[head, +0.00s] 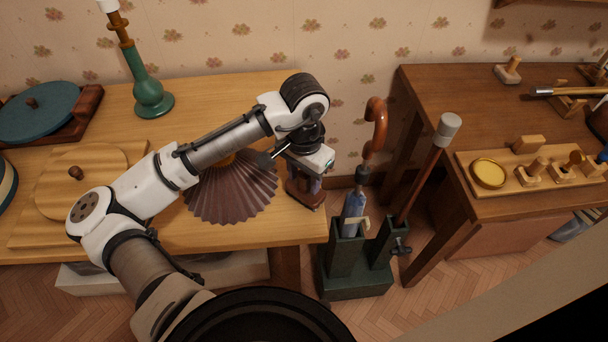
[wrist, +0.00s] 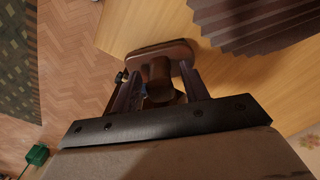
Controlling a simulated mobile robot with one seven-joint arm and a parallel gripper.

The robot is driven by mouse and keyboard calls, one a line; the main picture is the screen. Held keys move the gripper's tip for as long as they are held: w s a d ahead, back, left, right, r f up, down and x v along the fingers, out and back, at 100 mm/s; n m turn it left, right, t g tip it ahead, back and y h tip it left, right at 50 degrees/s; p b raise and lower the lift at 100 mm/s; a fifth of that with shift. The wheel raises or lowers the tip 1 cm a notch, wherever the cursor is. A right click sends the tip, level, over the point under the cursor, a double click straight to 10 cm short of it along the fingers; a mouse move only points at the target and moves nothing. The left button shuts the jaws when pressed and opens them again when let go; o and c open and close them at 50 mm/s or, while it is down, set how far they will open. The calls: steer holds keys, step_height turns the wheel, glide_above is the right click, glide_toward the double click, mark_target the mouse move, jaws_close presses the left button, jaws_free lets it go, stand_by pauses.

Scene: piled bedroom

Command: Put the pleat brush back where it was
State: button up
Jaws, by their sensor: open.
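A dark brown object, which looks like the pleat brush (head: 306,198), is at the right edge of the light wooden table (head: 282,226). In the wrist view the brush (wrist: 158,50) shows a flat, rounded block with a thick stem. My gripper (head: 305,180) is over it, pointing down. In the wrist view its open fingers (wrist: 155,74) are on either side of the stem. I cannot tell whether they touch it. The stem's near end is partly hidden between the fingers. A brown pleated shade (head: 235,192) lies just left of it; its folds (wrist: 255,24) also show in the wrist view.
A green lamp base (head: 149,92), a wooden board with a round lid (head: 85,180) and a teal disc (head: 38,110) stand on the table. A green stand (head: 352,282) with canes is in the gap to the right. A darker table (head: 440,95) holds a peg board (head: 510,184).

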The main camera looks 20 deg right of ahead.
step_height(320, 180, up, 12)
steer(key=b, duration=0.1)
stand_by(0.4)
